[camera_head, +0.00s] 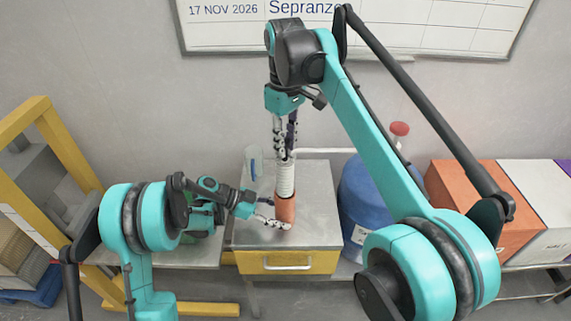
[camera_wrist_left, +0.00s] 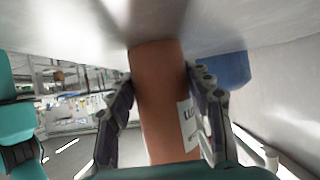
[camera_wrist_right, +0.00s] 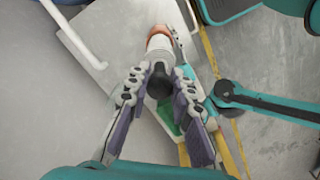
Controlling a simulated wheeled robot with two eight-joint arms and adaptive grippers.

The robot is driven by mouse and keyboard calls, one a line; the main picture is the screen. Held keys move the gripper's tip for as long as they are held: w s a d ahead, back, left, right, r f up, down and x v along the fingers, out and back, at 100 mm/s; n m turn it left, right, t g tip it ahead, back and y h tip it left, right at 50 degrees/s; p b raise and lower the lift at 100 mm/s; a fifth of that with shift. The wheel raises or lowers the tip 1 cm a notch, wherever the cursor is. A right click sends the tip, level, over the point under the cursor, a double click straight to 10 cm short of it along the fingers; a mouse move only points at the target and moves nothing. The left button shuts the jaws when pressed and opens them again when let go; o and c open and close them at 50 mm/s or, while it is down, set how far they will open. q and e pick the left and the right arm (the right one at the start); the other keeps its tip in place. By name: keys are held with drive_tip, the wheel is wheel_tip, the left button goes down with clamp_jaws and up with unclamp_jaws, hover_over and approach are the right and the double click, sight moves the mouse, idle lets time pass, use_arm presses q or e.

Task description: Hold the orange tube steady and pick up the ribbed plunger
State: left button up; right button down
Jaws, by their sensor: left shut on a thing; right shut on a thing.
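The orange tube (camera_head: 285,210) stands upright on the metal-topped cabinet (camera_head: 318,200). My left gripper (camera_head: 279,213) is shut on it low down. The left wrist view shows the tube (camera_wrist_left: 158,85), with a white label, between both fingers. The white ribbed plunger (camera_head: 285,179) rises upright from the tube's mouth. Its lower end is hidden, so I cannot tell how deep it sits. My right gripper (camera_head: 285,154) points down and is shut on the plunger's top. The right wrist view shows the plunger's dark knob (camera_wrist_right: 158,84) between the fingers, with the tube's orange rim (camera_wrist_right: 158,31) beyond.
A clear container (camera_head: 253,163) stands at the cabinet's back left. A blue drum (camera_head: 362,205) with a red cap is close on the right, and orange and white boxes stand farther right. A yellow frame (camera_head: 70,145) is at left. The cabinet's front right top is clear.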

drive_tip(key=shift+r, duration=1.75)
use_arm(q)
drive_tip(key=o, duration=0.9)
